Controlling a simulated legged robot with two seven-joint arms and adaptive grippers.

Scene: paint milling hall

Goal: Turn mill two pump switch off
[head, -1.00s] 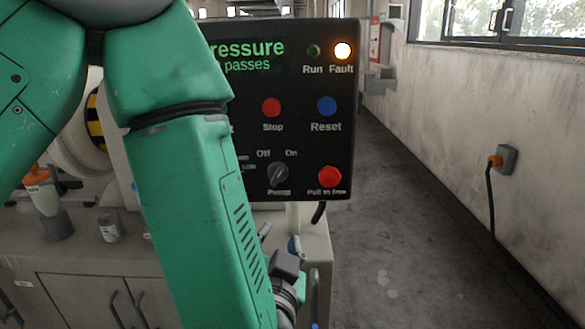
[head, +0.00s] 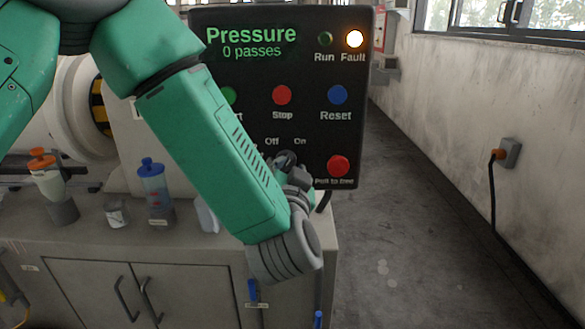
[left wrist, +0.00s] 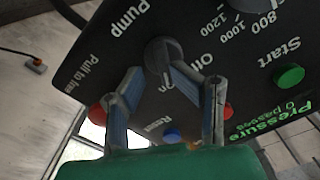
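The mill's black control panel (head: 310,108) stands upright and shows "Pressure 0 passes". Its pump switch, a dark rotary knob, sits below the Off and On marks; in the left wrist view the knob (left wrist: 163,54) is just beyond my fingertips. My left gripper (head: 286,163) is at the panel and hides most of the knob in the head view. In the left wrist view the left gripper's fingers (left wrist: 154,72) are apart, with tips at or close to both sides of the knob. I cannot tell whether they touch it, or which mark it points to. My right gripper is not in view.
The red pull button (head: 338,166) is close right of my gripper. Stop (head: 282,95) and Reset (head: 337,95) buttons sit above. The fault light (head: 354,39) glows. Bottles, one with a blue cap (head: 152,185), stand on the bench below. The aisle floor (head: 420,230) is clear.

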